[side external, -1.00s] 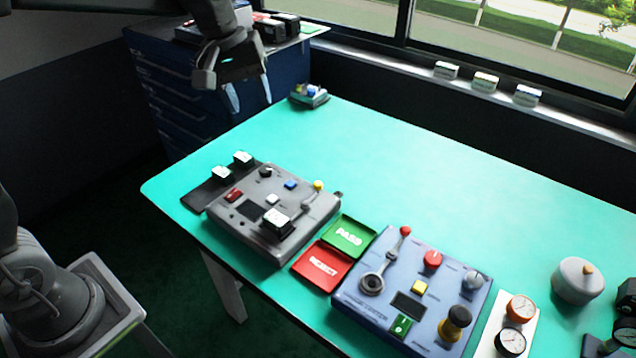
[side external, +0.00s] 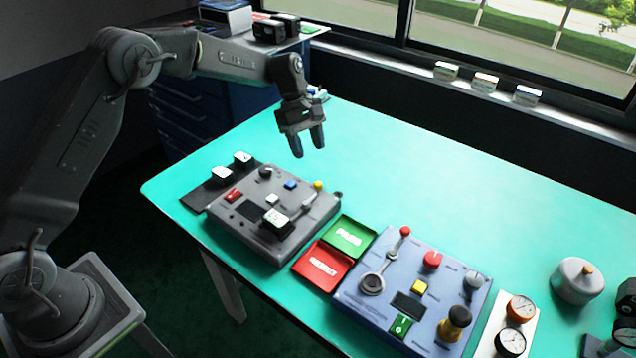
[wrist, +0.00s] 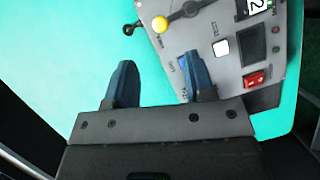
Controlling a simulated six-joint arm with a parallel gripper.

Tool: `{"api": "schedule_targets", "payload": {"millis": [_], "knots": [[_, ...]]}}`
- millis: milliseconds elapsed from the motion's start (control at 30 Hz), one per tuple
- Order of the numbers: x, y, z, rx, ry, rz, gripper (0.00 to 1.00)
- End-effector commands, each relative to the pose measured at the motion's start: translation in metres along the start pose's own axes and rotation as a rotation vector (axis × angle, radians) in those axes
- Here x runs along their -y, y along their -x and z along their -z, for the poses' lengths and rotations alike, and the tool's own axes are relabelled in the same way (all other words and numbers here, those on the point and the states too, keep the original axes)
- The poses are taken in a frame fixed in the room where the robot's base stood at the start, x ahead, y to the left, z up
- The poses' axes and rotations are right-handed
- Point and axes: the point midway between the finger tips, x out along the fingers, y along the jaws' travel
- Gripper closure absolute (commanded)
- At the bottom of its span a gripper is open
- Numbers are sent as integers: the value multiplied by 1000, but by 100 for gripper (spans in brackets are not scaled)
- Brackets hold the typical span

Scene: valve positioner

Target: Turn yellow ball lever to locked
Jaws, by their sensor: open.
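The yellow ball lever (side external: 318,186) is on the far right corner of the grey control box (side external: 240,215). Its yellow ball tops a metal arm that runs down toward a white-topped block (side external: 276,219). Locked markings are too small to read. My gripper (side external: 309,155) is open and empty, above the table behind the grey box. In the wrist view its fingers (wrist: 158,84) point toward the box and are apart from the ball.
A blue-grey panel (side external: 454,280) with a red-ball lever (side external: 405,231) and knobs stands to the right. Green and red trays (side external: 350,235) lie between the boxes. Gauges (side external: 521,308) and a round grey pot (side external: 577,282) are farther right. The table's back middle is clear.

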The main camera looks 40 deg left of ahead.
Motion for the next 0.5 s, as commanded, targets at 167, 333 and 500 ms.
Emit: {"api": "schedule_targets", "payload": {"millis": [167,333,500], "knots": [[1,-40,-1,2,0,5,51],[1,-72,-1,1,-2,4,51],[1,-92,0,1,-2,3,51]]}}
